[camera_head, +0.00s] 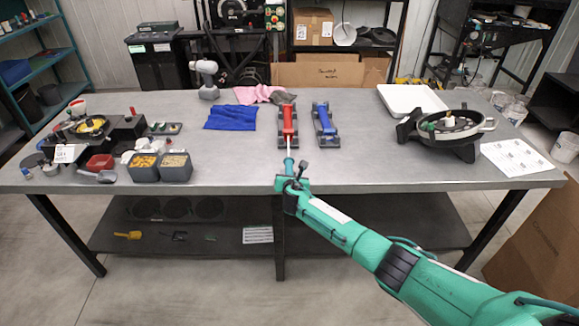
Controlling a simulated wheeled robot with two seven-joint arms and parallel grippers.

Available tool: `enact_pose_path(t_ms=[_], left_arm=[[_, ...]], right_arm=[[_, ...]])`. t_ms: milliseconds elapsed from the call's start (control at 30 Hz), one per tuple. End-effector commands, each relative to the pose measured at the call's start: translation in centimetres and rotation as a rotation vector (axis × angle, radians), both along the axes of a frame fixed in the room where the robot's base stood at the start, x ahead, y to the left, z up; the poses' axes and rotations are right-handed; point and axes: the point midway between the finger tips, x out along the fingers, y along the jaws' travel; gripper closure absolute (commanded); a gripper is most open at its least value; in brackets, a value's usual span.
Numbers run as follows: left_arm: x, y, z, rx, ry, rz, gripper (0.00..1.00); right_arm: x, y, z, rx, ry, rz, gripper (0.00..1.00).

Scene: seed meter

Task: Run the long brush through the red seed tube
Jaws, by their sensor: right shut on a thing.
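The red seed tube (288,121) rests on a dark stand on the table, lying lengthwise away from me. A similar blue tube (325,122) lies on its own stand just to its right. My right gripper (291,173) is at the table's front edge, in line with the red tube, and shut on the long brush. A pale, thin part of the brush (289,150) shows between the gripper and the near end of the red tube. Whether its tip is inside the tube is too small to tell. My left gripper is out of view.
The grey table (240,170) is clear around the right gripper. A blue cloth (231,117), pink cloth (258,93) and drill (207,79) are left of the tubes. A round seed meter (447,130) and white tray (411,98) are right. Seed bins (175,168) stand at left.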

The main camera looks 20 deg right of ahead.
Motion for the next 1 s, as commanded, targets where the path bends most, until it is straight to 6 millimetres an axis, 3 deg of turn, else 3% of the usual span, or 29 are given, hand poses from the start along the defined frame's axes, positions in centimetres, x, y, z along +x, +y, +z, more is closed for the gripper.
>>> enact_pose_path(t_ms=[267,600,1000], left_arm=[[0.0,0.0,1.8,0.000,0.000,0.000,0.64],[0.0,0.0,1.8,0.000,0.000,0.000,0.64],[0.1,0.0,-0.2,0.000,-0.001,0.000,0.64]], right_arm=[[-2.1,0.5,0.2,-0.002,0.000,0.001,0.80],[-2.3,0.6,0.0,-0.001,-0.001,0.000,0.80],[0.4,-0.1,-0.2,-0.001,-0.002,0.000,0.80]])
